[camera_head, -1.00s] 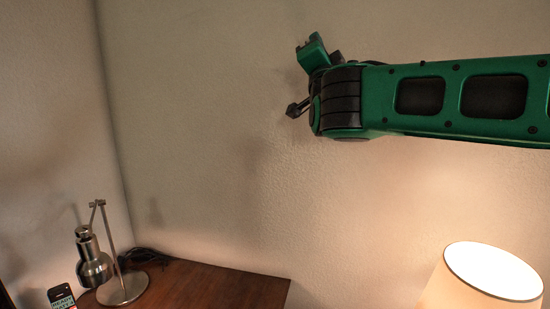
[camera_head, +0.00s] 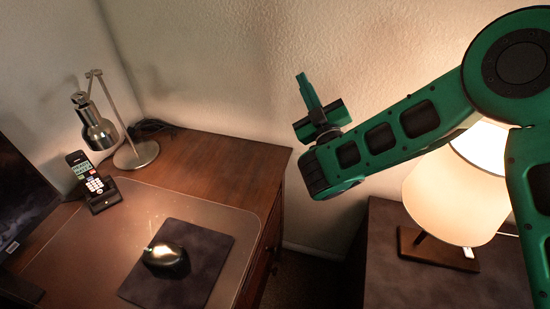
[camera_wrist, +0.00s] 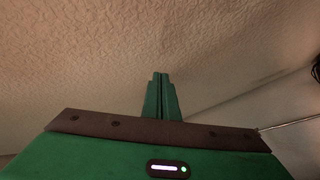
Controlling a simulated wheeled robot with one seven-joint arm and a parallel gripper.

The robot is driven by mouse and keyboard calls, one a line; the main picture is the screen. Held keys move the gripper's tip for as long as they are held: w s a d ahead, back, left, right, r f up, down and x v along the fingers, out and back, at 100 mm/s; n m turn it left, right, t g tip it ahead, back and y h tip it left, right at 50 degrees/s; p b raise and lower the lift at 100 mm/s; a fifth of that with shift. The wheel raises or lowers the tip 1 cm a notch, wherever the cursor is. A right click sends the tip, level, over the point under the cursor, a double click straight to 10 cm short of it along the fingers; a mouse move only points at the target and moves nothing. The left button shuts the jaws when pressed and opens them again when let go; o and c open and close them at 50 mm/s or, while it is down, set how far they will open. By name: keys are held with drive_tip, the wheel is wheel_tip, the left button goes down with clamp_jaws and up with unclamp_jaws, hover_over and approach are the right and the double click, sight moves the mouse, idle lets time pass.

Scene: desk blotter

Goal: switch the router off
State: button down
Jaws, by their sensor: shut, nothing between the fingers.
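My gripper (camera_head: 303,80) is raised in front of the wall, above the gap between the desk and the lamp table, with its fingers pointing up. In the wrist view its green fingers (camera_wrist: 161,84) are together with nothing between them, against bare wall. I cannot make out a router in either view.
The desk (camera_head: 215,155) holds a desk lamp (camera_head: 98,128), a cordless phone (camera_head: 90,183), a blotter (camera_head: 75,255), a mouse (camera_head: 166,258) on a dark mat (camera_head: 205,262), and a dark screen (camera_head: 22,205). A shaded lamp (camera_head: 450,195) stands on a side table (camera_head: 390,275) at right.

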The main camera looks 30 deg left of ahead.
drive_tip(key=s+d+f+n+g, duration=0.1)
drive_tip(key=d+f, duration=0.1)
drive_tip(key=f, duration=1)
drive_tip(key=s+d+f+n+g, duration=0.2)
drive_tip(key=d+f, duration=0.1)
drive_tip(key=f, duration=1)
drive_tip(key=s+d+f+n+g, duration=0.1)
drive_tip(key=s+d+f, duration=0.1)
drive_tip(key=f, duration=1)
drive_tip(key=shift+s+d+f+n+g+h, duration=0.25)
drive_tip(key=shift+d+f+n+g+h, duration=0.1)
drive_tip(key=shift+d+n+g+h, duration=0.05)
drive_tip(key=shift+a, duration=0.1)
drive_tip(key=s+a, duration=0.2)
drive_tip(key=a, duration=0.6)
drive_tip(key=shift+s+a, duration=0.15)
drive_tip(key=shift+s, duration=0.15)
drive_tip(key=shift+a, duration=0.1)
drive_tip(key=shift+s+a, duration=0.1)
drive_tip(key=shift+a, duration=0.2)
